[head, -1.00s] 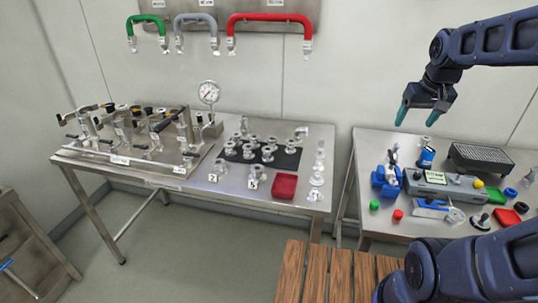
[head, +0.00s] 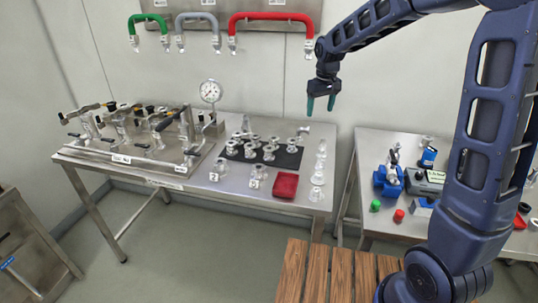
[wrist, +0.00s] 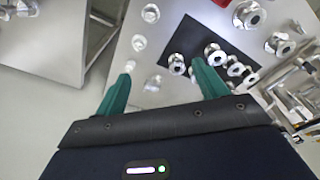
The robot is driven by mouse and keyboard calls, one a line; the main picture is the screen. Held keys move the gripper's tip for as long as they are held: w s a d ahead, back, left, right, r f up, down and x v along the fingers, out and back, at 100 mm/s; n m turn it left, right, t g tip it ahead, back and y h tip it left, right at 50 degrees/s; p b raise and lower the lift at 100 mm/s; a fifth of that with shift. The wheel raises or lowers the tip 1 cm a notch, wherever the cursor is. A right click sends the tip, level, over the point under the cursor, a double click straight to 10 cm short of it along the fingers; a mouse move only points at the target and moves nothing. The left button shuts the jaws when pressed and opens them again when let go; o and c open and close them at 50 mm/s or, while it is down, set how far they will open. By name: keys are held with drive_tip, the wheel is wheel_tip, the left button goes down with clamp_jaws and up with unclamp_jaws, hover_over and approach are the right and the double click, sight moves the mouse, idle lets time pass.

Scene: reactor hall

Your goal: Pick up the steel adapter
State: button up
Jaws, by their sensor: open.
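My gripper (head: 321,104) is open and empty, with green fingers pointing down, high above the right end of the left steel table (head: 240,190). Several steel fittings stand on a black mat (head: 236,156) and beside it. A column of fittings lies along the table's right edge, including a flanged piece (head: 317,178) and one in front of it (head: 316,194). I cannot tell which piece is the steel adapter. In the wrist view the fingers (wrist: 163,70) are spread above the table, with small fittings (wrist: 139,42) and the mat (wrist: 182,35) below.
A red tray (head: 285,186) sits in front of the mat. A valve panel with a gauge (head: 211,91) fills the table's left. Coloured hoses (head: 271,17) hang on the wall. A second table (head: 365,150) stands right across a gap. A wooden slatted surface (head: 315,275) is in front.

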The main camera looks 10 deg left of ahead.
sight(269, 148)
drive_tip(key=a+f+n, duration=0.1)
drive_tip(key=a+f, duration=0.3)
drive_tip(key=a, duration=0.2)
drive_tip(key=a+f+n, duration=0.1)
drive_tip(key=a+f, duration=0.3)
drive_tip(key=a, duration=0.2)
drive_tip(key=a+f+n+g, duration=0.1)
drive_tip(key=a+f, duration=0.3)
drive_tip(key=a, duration=0.2)
drive_tip(key=shift+w+a+f+h, duration=0.1)
drive_tip(key=shift+w+a+h, duration=0.1)
drive_tip(key=shift+a+h, duration=0.1)
drive_tip(key=shift+a+f, duration=0.15)
drive_tip(key=shift+f, duration=0.05)
wheel_tip(269, 148, down, 11)
drive_tip(key=shift+a+r, duration=0.1)
drive_tip(key=shift+r, duration=0.1)
drive_tip(key=shift+c, duration=0.4)
drive_tip(key=c, duration=1.1)
